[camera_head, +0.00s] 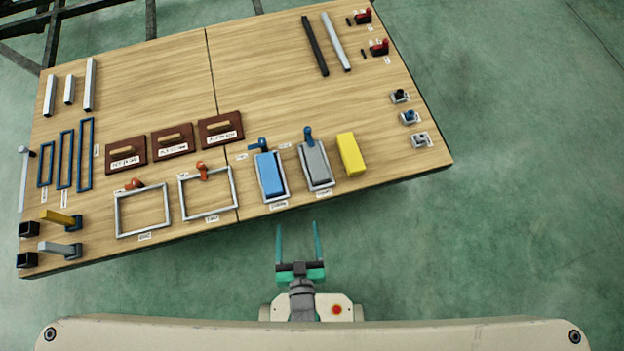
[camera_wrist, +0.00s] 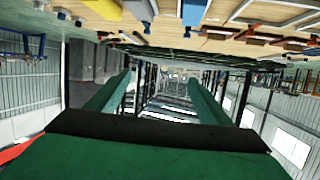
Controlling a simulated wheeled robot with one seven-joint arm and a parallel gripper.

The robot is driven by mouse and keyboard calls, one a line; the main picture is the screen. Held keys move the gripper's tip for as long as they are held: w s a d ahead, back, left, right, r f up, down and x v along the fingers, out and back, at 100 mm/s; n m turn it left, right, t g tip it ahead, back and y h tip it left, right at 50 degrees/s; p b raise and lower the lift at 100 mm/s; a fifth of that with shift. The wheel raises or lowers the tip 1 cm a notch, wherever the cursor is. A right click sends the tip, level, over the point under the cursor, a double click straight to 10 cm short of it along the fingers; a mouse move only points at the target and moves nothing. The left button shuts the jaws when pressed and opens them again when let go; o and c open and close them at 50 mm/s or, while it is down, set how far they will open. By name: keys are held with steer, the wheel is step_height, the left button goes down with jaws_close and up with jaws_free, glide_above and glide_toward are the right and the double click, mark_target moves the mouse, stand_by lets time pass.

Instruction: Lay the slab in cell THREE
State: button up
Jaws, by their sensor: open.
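A yellow slab (camera_head: 351,154) lies on the wooden table outside any frame, right of the grey slab (camera_head: 314,161). The grey slab and a blue slab (camera_head: 270,174) each sit in a light frame. Two more frames, the middle one (camera_head: 232,203) and the left one (camera_head: 117,222), are empty. Small labels lie by the frames; I cannot read which is THREE. My gripper (camera_head: 298,226) is open and empty, off the table's front edge, below the blue and grey slabs. The wrist view shows its green fingers apart, with the yellow slab (camera_wrist: 98,12) at the top.
Orange-handled (camera_head: 202,172) and blue-handled (camera_head: 308,136) clamps stand behind the frames. Brown boards (camera_head: 220,129) with handles lie behind them. Small fixtures (camera_head: 410,118) line the right edge. Blue frames (camera_head: 66,160) and bars lie left. The floor in front is clear.

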steer(key=s+d+r, duration=0.2)
steer(key=s+r, duration=0.1)
steer(key=r, duration=0.5)
steer(key=s+d+r+m+h, duration=0.1)
steer(key=s+r, duration=0.3)
steer(key=r, duration=0.5)
steer(key=shift+s+d+r+t+h, duration=0.15)
steer(key=shift+d+r+t+h, duration=0.2)
steer(key=shift+d, duration=0.3)
